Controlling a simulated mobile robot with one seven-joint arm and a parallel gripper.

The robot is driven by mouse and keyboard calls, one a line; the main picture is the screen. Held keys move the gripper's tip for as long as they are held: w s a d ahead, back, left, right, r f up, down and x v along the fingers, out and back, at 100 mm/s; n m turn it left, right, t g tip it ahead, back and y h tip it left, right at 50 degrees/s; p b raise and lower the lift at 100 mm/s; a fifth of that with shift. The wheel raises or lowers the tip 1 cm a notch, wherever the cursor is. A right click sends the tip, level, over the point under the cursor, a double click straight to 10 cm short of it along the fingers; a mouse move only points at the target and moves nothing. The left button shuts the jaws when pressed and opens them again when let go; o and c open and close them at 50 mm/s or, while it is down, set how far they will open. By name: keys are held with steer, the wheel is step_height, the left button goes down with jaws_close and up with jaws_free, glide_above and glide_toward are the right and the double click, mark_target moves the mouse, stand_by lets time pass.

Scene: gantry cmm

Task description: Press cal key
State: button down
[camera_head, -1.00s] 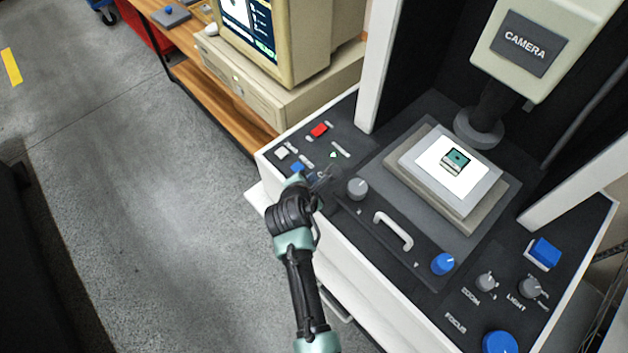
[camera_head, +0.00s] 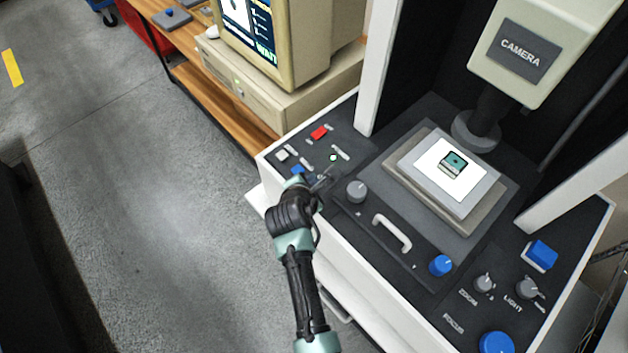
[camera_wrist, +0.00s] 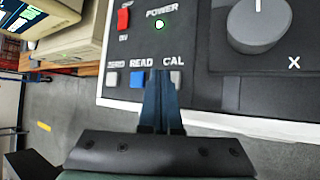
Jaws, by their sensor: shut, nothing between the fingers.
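The CAL key (camera_wrist: 177,79) is a small grey key under its white label, at the right end of a row of three in the wrist view. My gripper (camera_wrist: 164,76) is shut and empty, with its narrow fingertips at the CAL key, covering the key's left part. Whether the tips touch or press it I cannot tell. In the head view my gripper (camera_head: 330,173) is over the key panel and hides the CAL key.
The blue READ key (camera_wrist: 137,79) and grey ZERO key (camera_wrist: 112,79) sit left of CAL. A red power switch (camera_wrist: 124,18) and lit green lamp (camera_wrist: 159,24) lie beyond. A grey X knob (camera_wrist: 258,22) stands at right. The monitor (camera_head: 250,30) reads WAIT.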

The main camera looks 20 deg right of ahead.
steer(key=shift+r, duration=0.25)
step_height(320, 180, up, 5)
steer(key=p, duration=0.5)
stand_by(0.4)
stand_by(0.5)
